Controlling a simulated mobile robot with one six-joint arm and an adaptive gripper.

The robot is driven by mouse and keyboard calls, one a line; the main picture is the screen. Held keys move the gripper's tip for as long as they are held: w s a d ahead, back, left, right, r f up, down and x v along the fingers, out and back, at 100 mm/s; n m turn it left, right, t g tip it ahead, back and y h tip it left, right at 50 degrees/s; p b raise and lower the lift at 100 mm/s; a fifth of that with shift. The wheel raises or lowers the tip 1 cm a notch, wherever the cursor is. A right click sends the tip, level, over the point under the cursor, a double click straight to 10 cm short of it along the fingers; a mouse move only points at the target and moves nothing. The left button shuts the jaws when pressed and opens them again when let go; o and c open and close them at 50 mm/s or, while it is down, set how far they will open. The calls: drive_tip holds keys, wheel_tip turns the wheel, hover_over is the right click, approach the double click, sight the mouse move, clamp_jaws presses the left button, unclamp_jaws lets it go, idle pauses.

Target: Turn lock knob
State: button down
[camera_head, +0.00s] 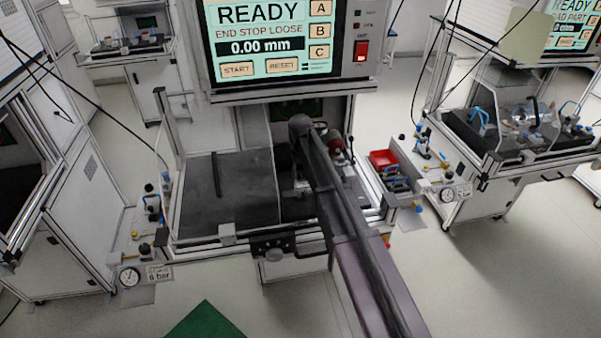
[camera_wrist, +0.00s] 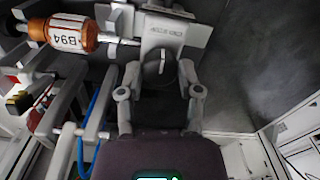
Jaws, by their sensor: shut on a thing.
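The lock knob (camera_wrist: 160,64) is a grey round part with a raised grip, at the front of a grey labelled block (camera_wrist: 165,30) in the wrist view. My gripper (camera_wrist: 160,72) has one finger on each side of the knob and is shut on it. In the head view my arm reaches into the station and hides the knob and the fingertips. The screen (camera_head: 262,40) above reads "READY", "END STOP LOOSE" and "0.00 mm".
An orange-brown cylinder (camera_wrist: 84,37) labelled B94 lies on the fixture left of my gripper. A blue hose (camera_wrist: 96,125) runs below it. A dark flat plate (camera_head: 240,195) fills the station's left side. A red bin (camera_head: 383,159) stands at the right.

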drive_tip(key=m, duration=0.4)
drive_tip(key=shift+m, duration=0.3)
drive_tip(key=m, duration=0.4)
drive_tip(key=shift+d+m, duration=0.1)
drive_tip(key=shift+m, duration=0.2)
drive_tip(key=shift+c, duration=1.3)
unclamp_jaws()
drive_tip(key=shift+n, duration=0.5)
